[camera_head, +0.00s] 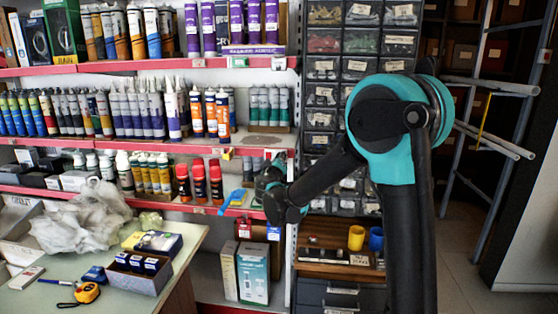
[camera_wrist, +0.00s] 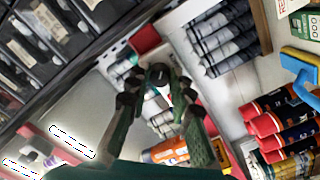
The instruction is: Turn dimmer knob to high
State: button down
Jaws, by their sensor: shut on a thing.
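My gripper (camera_head: 270,187) is at the shelf front in the head view, beside the upright between the bottle shelves and the drawer cabinet. In the wrist view, my gripper (camera_wrist: 160,74) has its two dark green fingers drawn in, with the tips close together at the picture's middle.
Shelves of tubes and bottles surround the gripper. Red-capped bottles (camera_wrist: 275,120) and a blue-and-yellow tool (camera_wrist: 300,68) lie to the right in the wrist view. The drawer cabinet (camera_head: 325,95) stands behind the arm. A cluttered table (camera_head: 110,290) is at the lower left.

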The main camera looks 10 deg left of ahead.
jog(key=shift+f+m, duration=0.1)
jog(key=shift+m, duration=4.2)
jog(key=c, duration=1.6)
grip_release()
jog(key=shift+a, duration=0.1)
jog(key=s, duration=1.2)
jog(key=shift+a, duration=0.2)
